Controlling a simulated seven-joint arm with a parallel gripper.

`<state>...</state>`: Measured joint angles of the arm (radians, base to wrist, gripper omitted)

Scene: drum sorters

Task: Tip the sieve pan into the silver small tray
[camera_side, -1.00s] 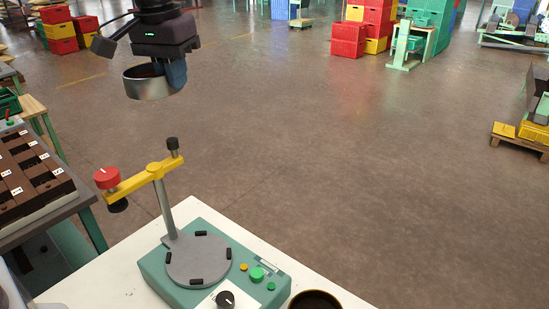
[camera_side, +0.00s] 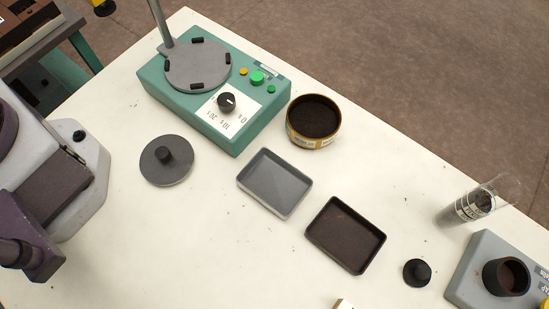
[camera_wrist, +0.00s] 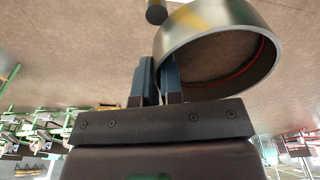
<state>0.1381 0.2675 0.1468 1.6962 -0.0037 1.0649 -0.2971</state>
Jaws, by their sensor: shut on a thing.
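In the wrist view my gripper (camera_wrist: 156,68) has its blue fingers shut on the wall of a round silver sieve pan (camera_wrist: 202,33). The pan is tilted in this view and its inside looks brown; I cannot tell whether it holds anything. My gripper and the held pan are outside the side view, which shows only part of my arm at left. The silver small tray (camera_side: 274,184) lies flat on the white table in the side view, between the green shaker base and a dark tray. It looks empty.
The green shaker (camera_side: 210,95) stands behind the tray. A brass-coloured round pan (camera_side: 315,140) with dark contents is beside it. A dark tray (camera_side: 346,235), grey knobbed lid (camera_side: 166,168), black knob piece (camera_side: 417,272), clear cylinder (camera_side: 480,203) and grey device (camera_side: 470,285) surround it.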

